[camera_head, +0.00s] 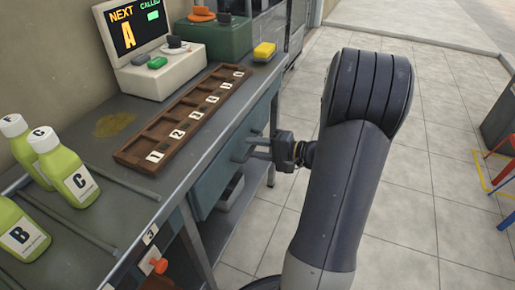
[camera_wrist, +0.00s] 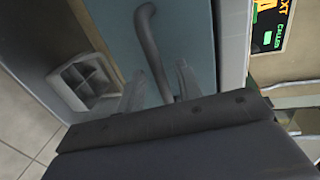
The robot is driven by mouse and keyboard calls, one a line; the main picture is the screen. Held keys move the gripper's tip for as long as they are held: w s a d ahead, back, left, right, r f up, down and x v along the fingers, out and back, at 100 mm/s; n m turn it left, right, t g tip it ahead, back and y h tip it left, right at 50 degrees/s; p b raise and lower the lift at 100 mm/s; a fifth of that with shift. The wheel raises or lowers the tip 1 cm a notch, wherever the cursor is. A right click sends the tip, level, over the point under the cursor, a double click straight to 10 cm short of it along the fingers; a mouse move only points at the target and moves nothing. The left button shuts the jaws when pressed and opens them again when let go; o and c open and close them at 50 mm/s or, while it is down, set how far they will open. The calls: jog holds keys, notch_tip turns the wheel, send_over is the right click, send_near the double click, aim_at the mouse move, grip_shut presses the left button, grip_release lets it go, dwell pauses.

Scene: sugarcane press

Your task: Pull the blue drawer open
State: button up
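The blue drawer (camera_head: 207,190) is in the side of the metal table, and its front fills the upper middle of the wrist view (camera_wrist: 112,28). It looks shut. Its curved grey handle (camera_wrist: 150,42) runs down between my gripper's fingers. My gripper (camera_wrist: 160,90) is open, with one finger on each side of the handle and a visible gap to it. In the head view my gripper (camera_head: 262,147) is at the drawer front, level with the handle. The handle's lower end is hidden behind my gripper's body in the wrist view.
A white divided box (camera_wrist: 84,82) is below the drawer. The tiled floor (camera_head: 437,140) to the right is mostly clear.

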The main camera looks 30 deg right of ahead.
grip_shut()
jog(key=shift+s+d, duration=0.1)
jog(key=shift+s, duration=0.05)
dwell(0.4)
